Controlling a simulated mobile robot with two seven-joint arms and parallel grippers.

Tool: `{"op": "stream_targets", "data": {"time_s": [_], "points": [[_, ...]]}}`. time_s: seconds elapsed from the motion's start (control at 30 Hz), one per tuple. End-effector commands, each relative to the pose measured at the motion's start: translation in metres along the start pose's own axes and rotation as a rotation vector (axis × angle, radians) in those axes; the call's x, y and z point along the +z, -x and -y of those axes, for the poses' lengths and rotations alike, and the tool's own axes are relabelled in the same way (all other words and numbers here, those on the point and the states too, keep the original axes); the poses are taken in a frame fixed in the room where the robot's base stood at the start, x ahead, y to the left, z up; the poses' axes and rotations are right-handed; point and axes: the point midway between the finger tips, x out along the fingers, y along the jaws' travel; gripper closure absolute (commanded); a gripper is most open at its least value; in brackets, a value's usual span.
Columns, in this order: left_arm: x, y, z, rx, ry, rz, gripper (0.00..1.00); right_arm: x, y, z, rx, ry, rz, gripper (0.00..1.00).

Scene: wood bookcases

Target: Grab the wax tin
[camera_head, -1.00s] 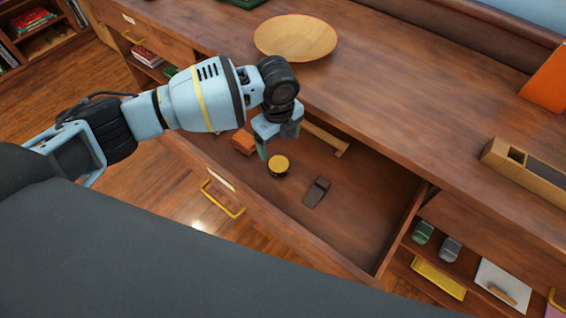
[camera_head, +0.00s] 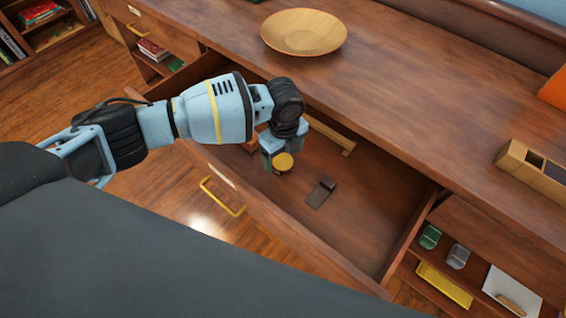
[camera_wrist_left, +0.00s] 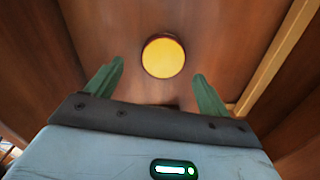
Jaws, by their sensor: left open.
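The wax tin is a small round tin (camera_head: 284,161) with a yellow lid and a dark side, in the open drawer (camera_head: 345,225). In the left wrist view the tin (camera_wrist_left: 163,57) lies just beyond the two green fingertips, roughly centred between them and not touched. My left gripper (camera_head: 270,162) hangs over the drawer, pointing down right beside the tin, and partly covers it in the head view. In the left wrist view my left gripper (camera_wrist_left: 158,85) is open and empty. My right gripper is not in view.
In the drawer, a dark flat object (camera_head: 321,191) lies right of the tin, a wooden bar (camera_head: 332,135) behind it, and an orange block (camera_head: 251,145) partly hidden by my arm. A wooden bowl (camera_head: 304,33) stands on the top. The drawer's right part is clear.

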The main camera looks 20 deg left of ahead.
Motion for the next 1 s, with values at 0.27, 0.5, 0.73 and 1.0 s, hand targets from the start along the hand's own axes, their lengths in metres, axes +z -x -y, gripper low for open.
{"op": "stream_targets", "data": {"time_s": [0.27,0.5,0.73,1.0], "points": [[0.003,-0.035,0.003,0.003,0.001,0.000,0.19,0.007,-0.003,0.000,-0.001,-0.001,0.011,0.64],[0.003,-0.038,0.003,0.001,0.001,0.000,0.19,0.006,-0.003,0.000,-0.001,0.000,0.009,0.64],[0.003,-0.037,0.003,0.001,0.001,0.000,0.43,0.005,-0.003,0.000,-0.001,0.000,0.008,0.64],[0.003,-0.037,0.003,0.001,0.001,0.000,0.72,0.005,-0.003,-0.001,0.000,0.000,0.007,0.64]]}}
